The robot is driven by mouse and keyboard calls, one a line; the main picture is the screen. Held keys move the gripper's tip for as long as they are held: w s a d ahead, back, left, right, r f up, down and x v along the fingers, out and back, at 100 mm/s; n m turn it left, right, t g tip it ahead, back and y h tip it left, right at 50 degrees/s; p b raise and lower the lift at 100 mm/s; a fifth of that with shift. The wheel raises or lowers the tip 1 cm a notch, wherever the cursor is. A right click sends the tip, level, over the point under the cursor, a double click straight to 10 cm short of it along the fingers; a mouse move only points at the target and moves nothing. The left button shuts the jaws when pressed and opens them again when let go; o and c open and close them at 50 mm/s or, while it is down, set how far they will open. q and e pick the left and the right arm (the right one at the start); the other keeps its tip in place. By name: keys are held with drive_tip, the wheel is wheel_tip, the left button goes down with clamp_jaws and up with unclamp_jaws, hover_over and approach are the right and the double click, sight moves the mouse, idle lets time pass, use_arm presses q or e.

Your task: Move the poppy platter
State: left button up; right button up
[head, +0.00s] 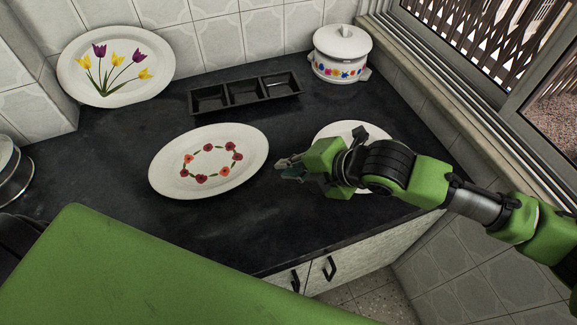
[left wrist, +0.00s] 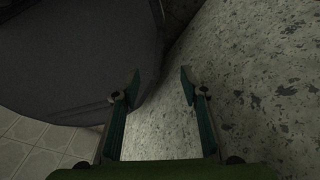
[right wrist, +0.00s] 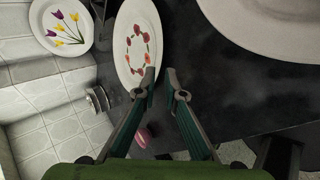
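The poppy platter (head: 240,145), a white oval plate with a ring of red and orange flowers, lies on the dark counter in the middle of the head view. It also shows in the right wrist view (right wrist: 125,62), ahead of the fingers. My right gripper (head: 284,168) is just right of the platter's right rim, with its fingers pointing toward it. It is empty and open with a narrow gap; I cannot tell whether a fingertip touches the rim. My left gripper (left wrist: 160,85) is open and empty over a speckled floor, out of the head view.
A tulip platter (head: 80,62) leans at the back-left wall. A black three-part tray (head: 246,105) lies behind the poppy platter, and a lidded white pot (head: 341,52) stands back right. Another white plate (head: 340,129) is partly hidden by my right arm. The counter left of the poppy platter is clear.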

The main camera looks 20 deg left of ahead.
sight(256, 170)
use_arm(q)
drive_tip(key=shift+r+p, duration=0.55)
drive_tip(key=shift+r, duration=0.05)
use_arm(e)
drive_tip(key=x, duration=1.3)
drive_tip(key=shift+w+a+f, duration=0.15)
drive_tip(key=shift+a+f, duration=0.05)
drive_tip(key=shift+a, duration=0.15)
clamp_jaws()
use_arm(q)
drive_tip(key=shift+s+d, duration=0.1)
use_arm(e)
drive_tip(key=shift+d+f, duration=0.1)
